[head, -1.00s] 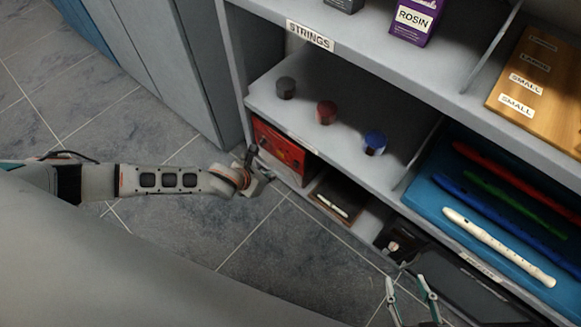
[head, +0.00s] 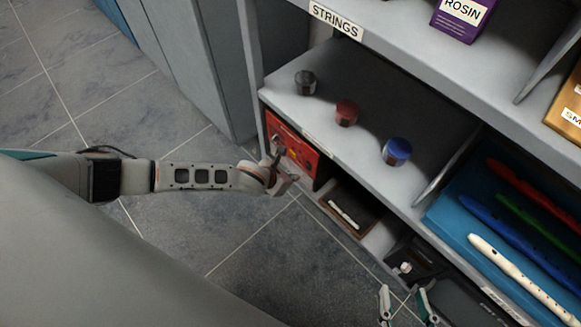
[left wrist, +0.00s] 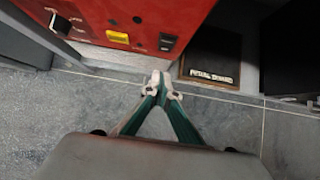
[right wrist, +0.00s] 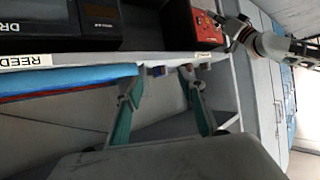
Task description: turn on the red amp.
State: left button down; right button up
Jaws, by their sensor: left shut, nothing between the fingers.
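The red amp (head: 298,153) sits in the lower left bay of the shelf unit. In the left wrist view its red front (left wrist: 150,15) shows a yellow button (left wrist: 118,37), a black switch (left wrist: 167,42), small dark knobs and a metal-cornered part. My left gripper (head: 277,145) is in front of the amp; in its wrist view its fingertips (left wrist: 160,80) are together and empty, just below the amp's lower edge. Whether they touch it I cannot tell. My right gripper (head: 405,295) is open and empty at the lower right; its fingers also show in the right wrist view (right wrist: 160,72).
A dark pedal board box (left wrist: 210,55) stands beside the amp. Grey, red and blue round pots (head: 346,112) stand on the shelf above. A blue tray (head: 450,220) with recorders lies to the right. The tiled floor (head: 240,230) in front is clear.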

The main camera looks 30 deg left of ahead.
aim_at(307, 167)
pick_arm(q)
jog(key=w, duration=0.2)
jog(key=w+d+b, duration=0.1)
jog(key=shift+w+d, duration=0.15)
jog(key=shift+w, duration=0.2)
pick_arm(e)
jog(key=shift+w+a+r, duration=0.2)
jog(key=shift+a+r, duration=0.15)
jog(key=shift+a, duration=0.05)
pick_arm(q)
jog(key=shift+w+f, duration=0.1)
jog(key=shift+f, duration=0.1)
pick_arm(e)
jog(key=shift+s+f, duration=0.1)
jog(key=shift+f, duration=0.05)
pick_arm(q)
jog(key=shift+w+r, duration=0.1)
jog(key=shift+r, duration=0.05)
pick_arm(e)
jog(key=shift+r, duration=0.2)
